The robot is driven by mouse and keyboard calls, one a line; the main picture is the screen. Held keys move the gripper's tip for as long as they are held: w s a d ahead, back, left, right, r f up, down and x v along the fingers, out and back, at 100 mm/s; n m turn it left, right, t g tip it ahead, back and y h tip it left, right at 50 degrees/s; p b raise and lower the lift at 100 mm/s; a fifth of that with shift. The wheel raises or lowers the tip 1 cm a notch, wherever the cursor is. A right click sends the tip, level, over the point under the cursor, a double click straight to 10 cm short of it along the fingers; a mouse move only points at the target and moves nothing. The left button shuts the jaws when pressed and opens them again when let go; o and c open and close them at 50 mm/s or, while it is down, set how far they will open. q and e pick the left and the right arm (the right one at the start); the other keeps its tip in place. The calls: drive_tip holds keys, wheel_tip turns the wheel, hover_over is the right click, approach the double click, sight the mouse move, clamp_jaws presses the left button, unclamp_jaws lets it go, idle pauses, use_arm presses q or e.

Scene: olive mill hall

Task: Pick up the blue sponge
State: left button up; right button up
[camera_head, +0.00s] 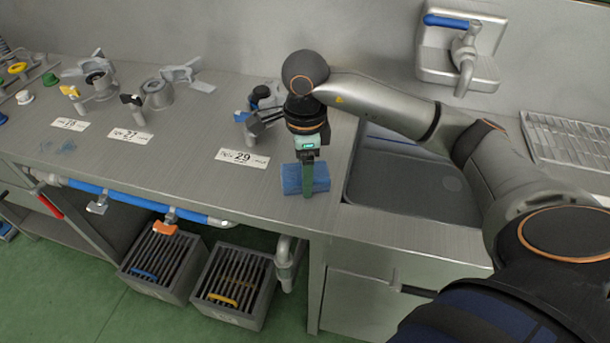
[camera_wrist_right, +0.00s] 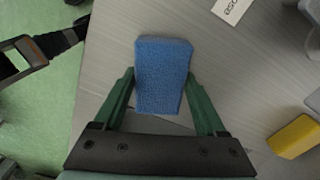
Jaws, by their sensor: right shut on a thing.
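The blue sponge (camera_head: 291,179) is a rectangular block over the front part of the grey counter, left of the sink. My right gripper (camera_head: 307,182) points down at it, with a green finger across its near face. In the right wrist view the sponge (camera_wrist_right: 163,72) sits between the two green fingers of my right gripper (camera_wrist_right: 161,85), one against each side. The gripper is shut on it. I cannot tell whether the sponge touches the counter. My left gripper is not in view.
The sink basin (camera_head: 410,180) lies right of the sponge, below a wall tap (camera_head: 466,55). A card marked 29 (camera_head: 242,158) and metal fittings are to the left. A blue rail (camera_head: 130,198) runs along the counter front, above two slatted crates (camera_head: 235,285).

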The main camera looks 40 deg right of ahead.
drive_tip(key=shift+c, duration=1.1)
drive_tip(key=shift+r, duration=0.3)
wheel_tip(320, 180, up, 2)
drive_tip(key=shift+r, duration=0.2)
use_arm(q)
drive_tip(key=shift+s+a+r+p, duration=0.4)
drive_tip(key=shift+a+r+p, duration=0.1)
drive_tip(key=shift+p, duration=0.45)
use_arm(e)
drive_tip(key=s+a+r, duration=0.7)
drive_tip(key=a+r, duration=0.3)
drive_tip(key=a, duration=0.2)
drive_tip(key=shift+a, duration=0.1)
